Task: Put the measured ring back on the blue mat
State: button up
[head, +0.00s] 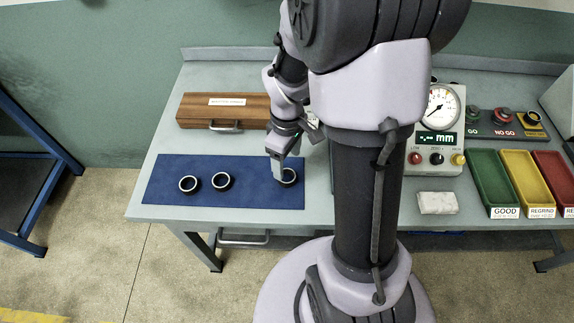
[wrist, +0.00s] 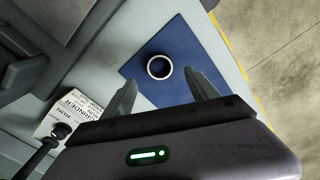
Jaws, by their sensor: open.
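The blue mat (head: 250,196) lies flat on the left part of the grey bench. Three dark rings with pale rims lie on it. Two sit apart at the left and middle, the left ring (head: 189,184) and the middle ring (head: 222,181). The right ring (head: 290,178) lies flat near the mat's right edge, partly hidden by my finger. My gripper (head: 281,173) is over this ring. In the wrist view the ring (wrist: 159,67) shows on the mat just ahead of my two spread fingers (wrist: 161,77), with nothing held. Which ring is the measured one cannot be told.
A wooden case (head: 222,112) stands behind the mat. To the right are a dial gauge unit (head: 438,130), a white block (head: 437,203) and the green (head: 490,180), yellow (head: 527,178) and red trays. The mat's front edge is close to the bench edge.

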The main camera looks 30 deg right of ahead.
jog(key=s+a+r+m+t+p, duration=0.1)
jog(key=a+r+m, duration=0.15)
jog(key=r, duration=0.55)
jog(key=s+a+r+m+t, duration=0.2)
jog(key=a+r, duration=0.2)
jog(key=r, duration=0.4)
jog(key=s+a+r+m+t+y, duration=0.2)
jog(key=s+a+r+m, duration=0.3)
jog(key=s+a, duration=0.3)
jog(key=shift+r+t, duration=0.4)
jog(key=shift+r, duration=0.25)
jog(key=shift+s+a+m, duration=0.1)
jog(key=shift+m, duration=0.15)
jog(key=shift+f+b, duration=2.85)
jog(key=shift+f, duration=0.1)
